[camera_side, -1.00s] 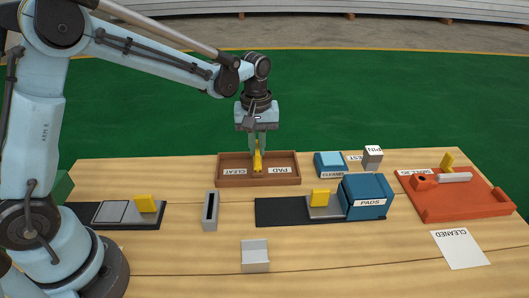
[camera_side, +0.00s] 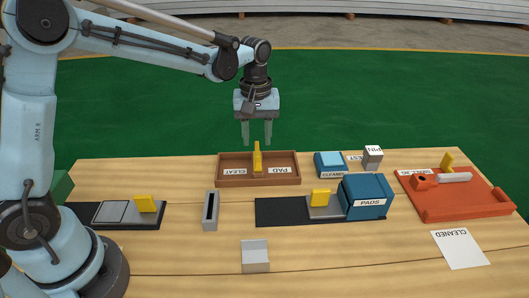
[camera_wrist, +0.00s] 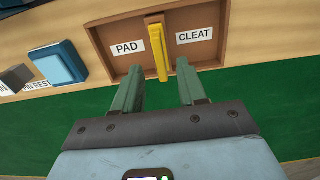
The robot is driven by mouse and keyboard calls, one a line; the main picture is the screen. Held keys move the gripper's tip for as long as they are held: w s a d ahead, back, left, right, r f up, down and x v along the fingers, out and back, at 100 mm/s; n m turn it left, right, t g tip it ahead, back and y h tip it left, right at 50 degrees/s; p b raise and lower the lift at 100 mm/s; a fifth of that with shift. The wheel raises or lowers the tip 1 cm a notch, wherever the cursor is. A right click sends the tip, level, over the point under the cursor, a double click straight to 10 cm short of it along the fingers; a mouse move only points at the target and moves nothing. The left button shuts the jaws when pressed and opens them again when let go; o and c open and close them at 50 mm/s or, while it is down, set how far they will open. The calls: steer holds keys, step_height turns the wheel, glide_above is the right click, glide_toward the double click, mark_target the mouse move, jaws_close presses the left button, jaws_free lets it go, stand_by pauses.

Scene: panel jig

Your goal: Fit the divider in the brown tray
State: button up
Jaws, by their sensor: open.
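The yellow divider (camera_side: 257,158) stands upright in the brown tray (camera_side: 226,182), between the CLEAT label on its left and the PAD label on its right in the side view. In the wrist view the divider (camera_wrist: 158,52) runs across the middle of the tray (camera_wrist: 97,40), between PAD and CLEAT. My gripper (camera_side: 257,143) is open and empty, above and behind the tray, apart from the divider. In the wrist view my gripper's fingers (camera_wrist: 158,88) are spread wide on either side of the divider's line. Whether the divider touches the tray floor all along cannot be told.
A blue block (camera_side: 328,163) and a grey PIN block (camera_side: 373,158) stand right of the tray. In front are a slotted grey block (camera_side: 210,210), a blue PADS box (camera_side: 366,197) and a small grey bracket (camera_side: 255,256). A red jig (camera_side: 460,204) lies at the right.

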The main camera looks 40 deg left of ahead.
mark_target(257, 148)
step_height(257, 148, up, 9)
steer(key=shift+f, duration=0.15)
steer(key=shift+s, duration=0.1)
stand_by(0.7)
steer(key=s+a+f+m+t, duration=0.1)
steer(key=s+f+m+t, duration=0.1)
steer(key=s, duration=0.5)
steer(key=s+a+f+m+t, duration=0.1)
steer(key=s+m+t, duration=0.4)
steer(key=s+m, duration=0.2)
steer(key=shift+s+f, duration=0.35)
steer(key=shift+s, duration=0.05)
steer(key=shift+c, duration=0.3)
